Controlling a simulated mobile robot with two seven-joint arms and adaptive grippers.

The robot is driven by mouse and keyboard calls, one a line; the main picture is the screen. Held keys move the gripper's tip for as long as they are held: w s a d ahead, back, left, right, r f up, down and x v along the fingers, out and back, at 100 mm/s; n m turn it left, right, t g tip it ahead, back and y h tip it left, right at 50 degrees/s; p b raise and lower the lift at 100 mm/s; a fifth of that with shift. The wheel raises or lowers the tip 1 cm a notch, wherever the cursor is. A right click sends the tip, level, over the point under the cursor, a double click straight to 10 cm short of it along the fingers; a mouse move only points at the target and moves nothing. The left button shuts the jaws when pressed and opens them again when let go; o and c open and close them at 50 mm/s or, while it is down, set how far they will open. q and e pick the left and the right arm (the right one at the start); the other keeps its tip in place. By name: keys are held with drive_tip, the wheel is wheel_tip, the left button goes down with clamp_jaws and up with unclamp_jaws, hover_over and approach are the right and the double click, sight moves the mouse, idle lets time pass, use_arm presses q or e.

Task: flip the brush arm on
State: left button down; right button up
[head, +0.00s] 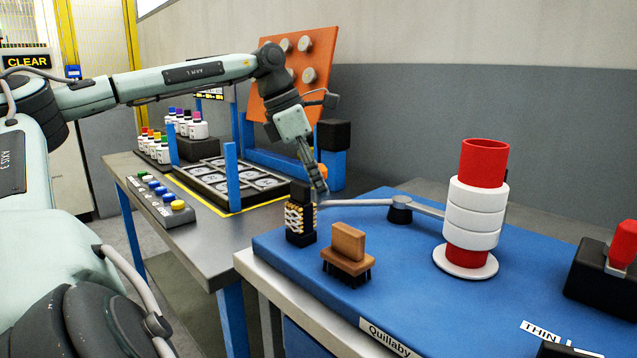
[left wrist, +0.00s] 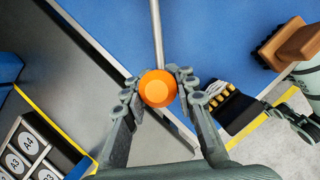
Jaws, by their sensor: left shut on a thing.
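The brush arm (head: 360,202) is a thin grey rod that runs left from a dark round pivot (head: 400,209) on the blue tabletop. It also shows in the left wrist view (left wrist: 157,35), ending at an orange knob (left wrist: 158,88). My left gripper (head: 318,186) is over the rod's left end, and its fingers are shut on the orange knob. In the left wrist view the fingers (left wrist: 158,92) sit on both sides of the knob. In the head view the gripper mostly hides the knob.
A black block with yellow parts (head: 300,218) and a wooden brush (head: 347,255) stand close below the rod. A red and white bobbin (head: 475,212) stands right of the pivot. A red-handled black device (head: 617,260) is farther right. A grey table (head: 215,262) adjoins at left.

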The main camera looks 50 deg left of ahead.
use_arm(q)
drive_tip(key=shift+w+a+r, duration=0.1)
drive_tip(key=shift+a+r, duration=0.1)
drive_tip(key=c, duration=1.6)
unclamp_jaws()
drive_tip(key=o, duration=0.4)
drive_tip(key=shift+f, duration=0.1)
drive_tip(key=v, duration=1.2)
